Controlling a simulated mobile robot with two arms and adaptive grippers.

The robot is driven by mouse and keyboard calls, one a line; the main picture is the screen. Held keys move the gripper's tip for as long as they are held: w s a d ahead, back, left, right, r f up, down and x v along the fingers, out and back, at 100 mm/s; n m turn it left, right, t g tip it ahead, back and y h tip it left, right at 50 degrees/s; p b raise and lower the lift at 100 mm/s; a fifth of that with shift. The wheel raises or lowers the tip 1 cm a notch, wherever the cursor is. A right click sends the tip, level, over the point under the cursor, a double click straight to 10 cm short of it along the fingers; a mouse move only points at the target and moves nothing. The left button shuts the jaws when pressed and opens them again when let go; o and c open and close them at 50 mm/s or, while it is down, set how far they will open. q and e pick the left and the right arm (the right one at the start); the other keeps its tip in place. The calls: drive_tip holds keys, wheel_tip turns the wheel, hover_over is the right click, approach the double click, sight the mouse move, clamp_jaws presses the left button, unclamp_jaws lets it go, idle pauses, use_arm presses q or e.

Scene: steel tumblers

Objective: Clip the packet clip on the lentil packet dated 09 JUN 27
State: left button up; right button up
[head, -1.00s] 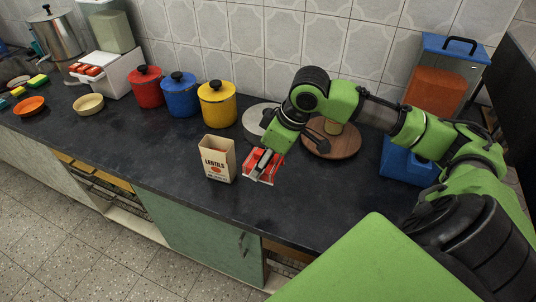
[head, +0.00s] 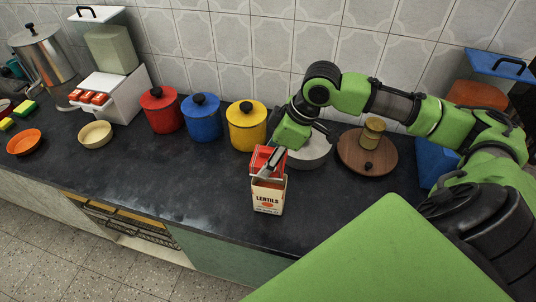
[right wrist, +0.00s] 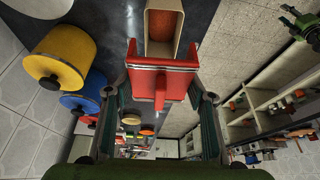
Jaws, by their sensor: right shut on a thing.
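The lentil packet (head: 268,198) is a cream carton labelled LENTILS, standing upright on the dark counter; its date is too small to read. In the right wrist view its open top shows orange lentils inside (right wrist: 160,28). The red packet clip (head: 262,158) is held in my right gripper (head: 274,160), just above and behind the packet's top edge in the head view. In the right wrist view the clip (right wrist: 162,82) sits between the two fingers (right wrist: 160,100), close to the packet's mouth. Whether clip and packet touch, I cannot tell. My left gripper is not in view.
Yellow (head: 246,128), blue (head: 202,120) and red (head: 162,112) lidded pots stand behind and left. A grey round pan (head: 312,152) and a round wooden board (head: 384,158) are to the right. The counter left of the packet is clear.

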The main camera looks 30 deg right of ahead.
drive_tip(key=shift+s+d+r, duration=0.1)
drive_tip(key=shift+s, duration=0.1)
drive_tip(key=shift+w+p, duration=0.15)
drive_tip(key=shift+p, duration=0.4)
use_arm(q)
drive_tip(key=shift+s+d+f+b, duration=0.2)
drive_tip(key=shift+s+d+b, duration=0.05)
drive_tip(key=shift+b, duration=0.5)
use_arm(e)
drive_tip(key=shift+f, duration=2.55)
use_arm(q)
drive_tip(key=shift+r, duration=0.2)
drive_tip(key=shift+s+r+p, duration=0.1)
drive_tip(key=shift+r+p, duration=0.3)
drive_tip(key=shift+p, duration=0.25)
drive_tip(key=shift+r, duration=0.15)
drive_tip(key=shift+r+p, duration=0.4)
drive_tip(key=shift+p, duration=0.15)
